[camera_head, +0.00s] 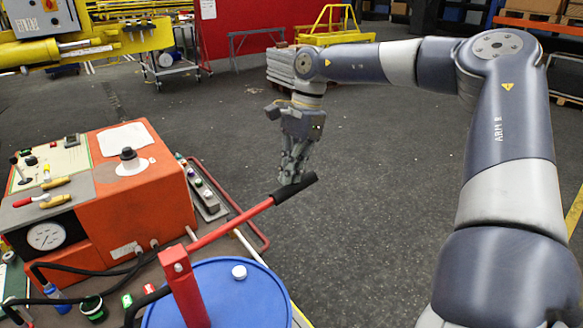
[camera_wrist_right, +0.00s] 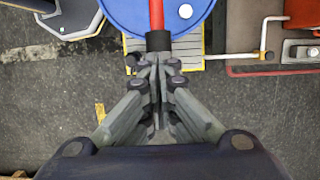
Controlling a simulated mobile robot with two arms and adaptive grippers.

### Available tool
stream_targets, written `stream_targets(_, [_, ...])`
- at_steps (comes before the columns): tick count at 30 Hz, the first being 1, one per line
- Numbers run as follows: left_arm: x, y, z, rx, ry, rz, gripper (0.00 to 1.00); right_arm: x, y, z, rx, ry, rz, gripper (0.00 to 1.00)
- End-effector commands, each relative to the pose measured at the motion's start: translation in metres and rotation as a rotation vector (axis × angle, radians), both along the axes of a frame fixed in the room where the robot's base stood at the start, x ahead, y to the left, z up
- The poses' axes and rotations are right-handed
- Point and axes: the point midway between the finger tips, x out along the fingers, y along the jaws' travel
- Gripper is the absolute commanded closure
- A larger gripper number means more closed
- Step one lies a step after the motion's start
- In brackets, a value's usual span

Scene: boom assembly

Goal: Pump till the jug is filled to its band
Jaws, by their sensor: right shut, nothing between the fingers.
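In the right wrist view the closed fingertips (camera_wrist_right: 157,58) meet the end of the black grip (camera_wrist_right: 158,41), with the red lever (camera_wrist_right: 156,14) running over the blue drum (camera_wrist_right: 120,12) beyond. I cannot tell for sure whether they touch. No jug can be made out. My left gripper is not in view.
An orange machine (camera_head: 130,195) with gauge, levers and knobs stands left of the drum. Black hoses run in front of it. A rail with small caps (camera_head: 208,195) lies beside it. Yellow boom parts (camera_head: 90,48) are at upper left. The floor right of the lever is clear.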

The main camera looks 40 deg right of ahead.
Motion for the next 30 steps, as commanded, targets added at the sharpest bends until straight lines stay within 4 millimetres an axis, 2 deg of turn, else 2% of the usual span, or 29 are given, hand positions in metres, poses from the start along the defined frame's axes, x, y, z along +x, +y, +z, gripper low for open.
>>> stream_targets(1, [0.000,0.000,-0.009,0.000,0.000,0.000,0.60,-0.001,0.000,-0.012,0.001,0.004,0.001,1.00])
stream_targets(9, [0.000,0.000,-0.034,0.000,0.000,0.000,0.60,-0.001,0.001,-0.045,0.001,0.004,0.001,1.00])
stream_targets(12, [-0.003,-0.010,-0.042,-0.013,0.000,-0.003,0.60,-0.001,0.001,-0.057,0.001,0.004,0.001,1.00])
stream_targets(18, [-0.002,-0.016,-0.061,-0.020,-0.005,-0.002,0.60,-0.001,0.000,-0.082,0.001,0.005,0.000,1.00])
stream_targets(21, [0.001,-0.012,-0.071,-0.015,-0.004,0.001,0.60,-0.001,0.000,-0.095,0.000,0.004,0.000,1.00])
stream_targets(26, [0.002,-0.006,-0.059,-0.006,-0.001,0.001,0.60,0.000,0.000,-0.078,0.000,0.002,0.000,1.00])
stream_targets(30, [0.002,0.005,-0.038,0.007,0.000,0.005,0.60,0.000,0.000,-0.047,-0.001,0.000,0.000,1.00])
